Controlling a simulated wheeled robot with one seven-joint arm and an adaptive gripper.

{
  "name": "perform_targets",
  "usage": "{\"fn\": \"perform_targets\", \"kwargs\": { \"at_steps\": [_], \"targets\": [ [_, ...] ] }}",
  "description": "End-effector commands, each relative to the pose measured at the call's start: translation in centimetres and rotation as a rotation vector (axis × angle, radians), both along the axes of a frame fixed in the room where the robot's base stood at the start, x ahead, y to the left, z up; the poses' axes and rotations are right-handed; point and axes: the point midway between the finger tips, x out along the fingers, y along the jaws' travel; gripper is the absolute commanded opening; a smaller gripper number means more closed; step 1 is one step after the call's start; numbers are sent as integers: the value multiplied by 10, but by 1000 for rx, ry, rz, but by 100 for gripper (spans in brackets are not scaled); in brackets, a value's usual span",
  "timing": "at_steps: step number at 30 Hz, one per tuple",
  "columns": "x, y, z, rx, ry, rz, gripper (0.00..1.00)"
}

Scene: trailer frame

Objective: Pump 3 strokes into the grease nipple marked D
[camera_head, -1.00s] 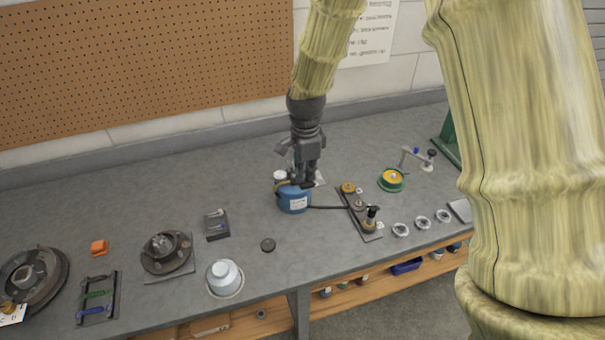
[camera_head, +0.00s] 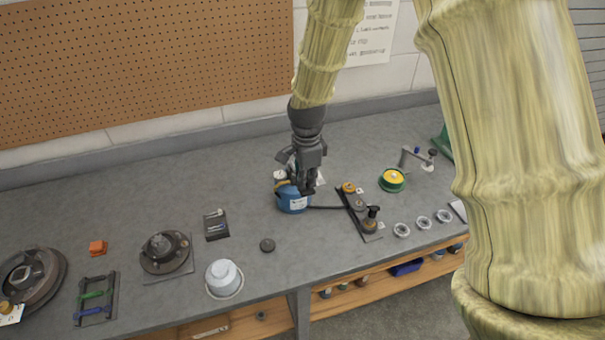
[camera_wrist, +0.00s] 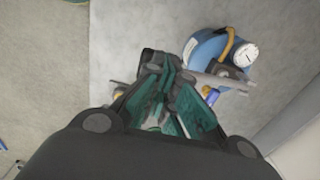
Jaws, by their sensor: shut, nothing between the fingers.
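A blue grease pump (camera_head: 292,202) with a white label stands on the bench, and a dark hose runs right from it. In the wrist view the blue pump (camera_wrist: 205,47) shows a white round cap, a yellow-brown strap and a grey bar (camera_wrist: 215,80). My gripper (camera_head: 306,188) is just above the pump and hides part of its top. In the wrist view my gripper (camera_wrist: 170,118) is shut and empty, close to the grey bar; I cannot tell whether they touch. A white tag (camera_head: 12,315) lies at the far-left hub; its lettering is too small to read surely.
A plate with several fittings (camera_head: 358,209) lies right of the pump. A green-yellow spool (camera_head: 391,180), several rings (camera_head: 423,222) and a small clamp stand (camera_head: 412,157) are farther right.

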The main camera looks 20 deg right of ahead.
Motion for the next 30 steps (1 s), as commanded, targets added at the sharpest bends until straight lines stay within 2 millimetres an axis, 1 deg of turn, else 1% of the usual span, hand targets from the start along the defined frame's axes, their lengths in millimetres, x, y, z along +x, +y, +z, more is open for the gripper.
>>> {"fn": "perform_targets", "kwargs": {
  "at_steps": [5, 19, 30],
  "targets": [
    [-1, 0, -3, 0, 1, 0, 0],
    [-4, 0, -23, -1, 1, 1, 0],
    [-4, 0, -24, 0, 1, 1, 0]
  ]
}}
